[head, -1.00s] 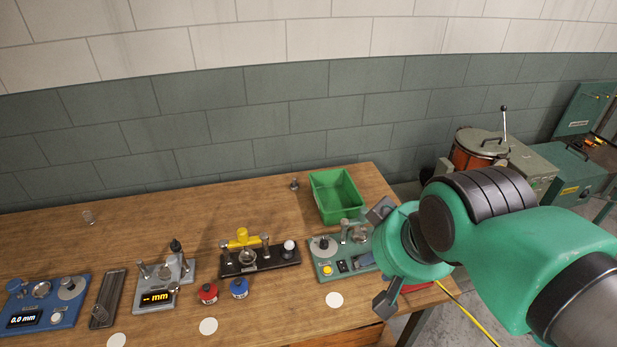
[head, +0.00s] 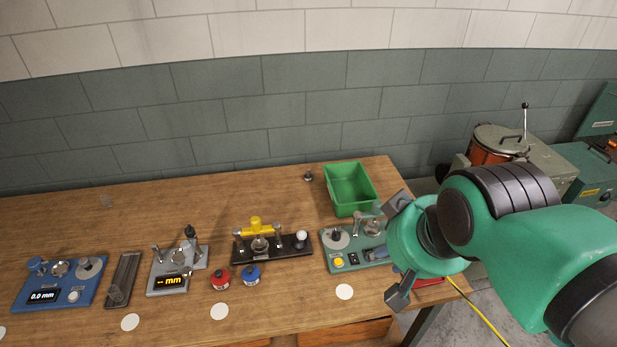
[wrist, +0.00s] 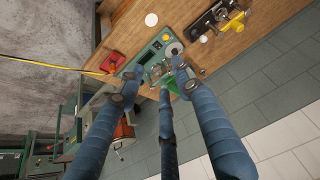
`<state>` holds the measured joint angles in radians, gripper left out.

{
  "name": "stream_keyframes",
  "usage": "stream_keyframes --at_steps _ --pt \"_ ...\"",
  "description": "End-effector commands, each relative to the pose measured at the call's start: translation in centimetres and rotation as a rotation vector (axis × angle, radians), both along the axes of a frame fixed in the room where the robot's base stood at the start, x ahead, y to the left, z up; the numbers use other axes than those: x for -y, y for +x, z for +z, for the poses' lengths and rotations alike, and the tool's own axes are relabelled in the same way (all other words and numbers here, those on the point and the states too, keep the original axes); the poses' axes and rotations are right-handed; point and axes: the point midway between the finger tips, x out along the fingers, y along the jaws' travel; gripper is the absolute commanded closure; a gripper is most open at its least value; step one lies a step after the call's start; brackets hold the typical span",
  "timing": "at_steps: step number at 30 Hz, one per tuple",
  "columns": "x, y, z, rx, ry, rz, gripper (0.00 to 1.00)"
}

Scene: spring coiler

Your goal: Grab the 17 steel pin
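No pin marked 17 can be read in either view. A small grey metal piece (head: 308,175) stands on the bench left of the green bin, too small to identify. A grey slotted rack (head: 124,280) lies at the bench's left, its contents unclear. My gripper (head: 396,248) is open and empty at the bench's right end, beside the green device (head: 352,247) and partly hiding it. In the wrist view my gripper (wrist: 155,78) has its blue fingers spread, with nothing seen between them.
The bench holds a blue gauge (head: 60,284), a grey gauge (head: 177,266), a black fixture with a yellow part (head: 256,226), red (head: 220,278) and blue (head: 251,275) small pots, and a green bin (head: 349,188). Bare wood lies behind the devices. A yellow cable hangs at right.

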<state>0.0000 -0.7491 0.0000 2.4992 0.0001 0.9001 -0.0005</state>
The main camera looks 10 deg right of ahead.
Motion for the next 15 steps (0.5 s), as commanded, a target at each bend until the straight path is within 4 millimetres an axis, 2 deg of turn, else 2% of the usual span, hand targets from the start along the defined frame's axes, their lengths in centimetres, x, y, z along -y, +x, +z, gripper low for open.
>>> stream_keyframes --at_steps 8,15 --pt "0.0 1.9 1.5 -0.012 -0.005 0.014 0.65" --pt "-0.1 6.3 4.4 -0.037 -0.018 0.046 0.65"
